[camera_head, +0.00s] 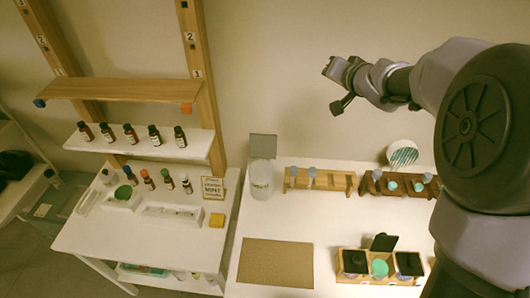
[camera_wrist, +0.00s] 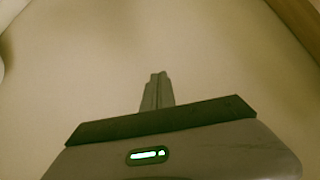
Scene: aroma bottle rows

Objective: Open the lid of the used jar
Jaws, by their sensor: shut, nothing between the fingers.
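A clear jar (camera_head: 262,183) stands at the back left of the white table, with pale contents that I cannot make out. A grey square panel (camera_head: 263,147) stands upright at its top, and looks like a raised lid; no label shows that this is the used jar. My gripper (camera_head: 333,88) is high above the back of the table, to the upper right of the jar and well apart from it. In the wrist view its fingers (camera_wrist: 157,88) are together, with nothing between them and only plain wall beyond.
A wooden rack (camera_head: 320,182), a dark rack (camera_head: 395,190) and a wooden box with compartments (camera_head: 380,279) stand on the white table (camera_head: 325,222). A brown mat (camera_head: 276,263) lies at the front. Bottles (camera_head: 130,134) line the shelf at left. The table between jar and mat is clear.

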